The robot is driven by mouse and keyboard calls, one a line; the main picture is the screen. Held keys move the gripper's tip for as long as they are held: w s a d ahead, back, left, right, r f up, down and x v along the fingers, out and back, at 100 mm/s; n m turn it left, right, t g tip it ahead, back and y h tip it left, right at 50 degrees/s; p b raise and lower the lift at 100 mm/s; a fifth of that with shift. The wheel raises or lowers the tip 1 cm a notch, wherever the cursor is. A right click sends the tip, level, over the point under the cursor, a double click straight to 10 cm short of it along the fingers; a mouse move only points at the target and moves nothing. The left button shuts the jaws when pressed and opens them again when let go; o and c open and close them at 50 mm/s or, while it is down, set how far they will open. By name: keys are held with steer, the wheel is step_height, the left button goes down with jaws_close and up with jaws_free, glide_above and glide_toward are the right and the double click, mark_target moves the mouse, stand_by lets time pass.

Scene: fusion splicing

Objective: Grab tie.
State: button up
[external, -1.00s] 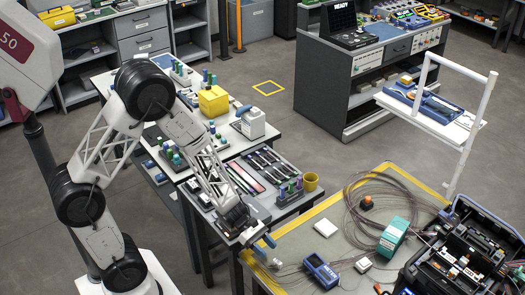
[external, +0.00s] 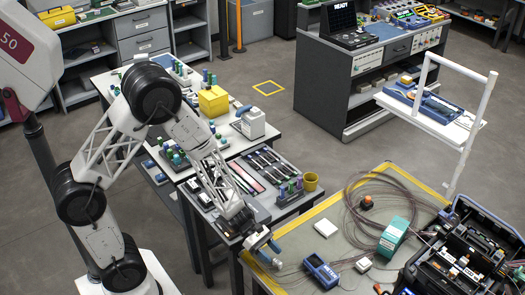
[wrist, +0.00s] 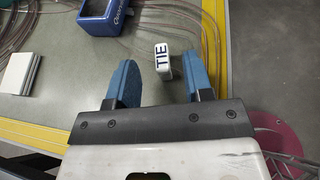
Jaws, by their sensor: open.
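The tie is a small white block marked "TIE" (wrist: 162,60) lying on the table mat near its yellow edge in the wrist view. My gripper (wrist: 160,82) is open, with its blue fingers apart. In that view the block shows in the gap between the fingers, closer to the right one, and no finger appears to touch it. How high the fingers are above it is hard to tell. In the external view my gripper (external: 273,252) hangs over the near-left edge of the mat-covered table, and the block cannot be made out clearly.
A white square (external: 326,228) and loose fibre loops (external: 352,205) lie on the mat. An open black case (external: 465,255) stands farther right.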

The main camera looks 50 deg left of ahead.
mark_target(281, 264)
steer(key=shift+d, duration=0.15)
steer(key=shift+x, duration=2.45)
steer(key=shift+c, duration=0.3)
jaws_close()
steer(key=shift+r, duration=0.1)
steer(key=shift+r, duration=0.7)
step_height(281, 264, up, 2)
steer(key=s+a, duration=0.3)
steer(key=s, duration=0.4)
steer(key=s+a+r, duration=0.1)
steer(key=s+a, duration=0.3)
steer(key=s, duration=0.3)
steer(key=shift+s+r, duration=0.15)
steer(key=shift+r, duration=0.1)
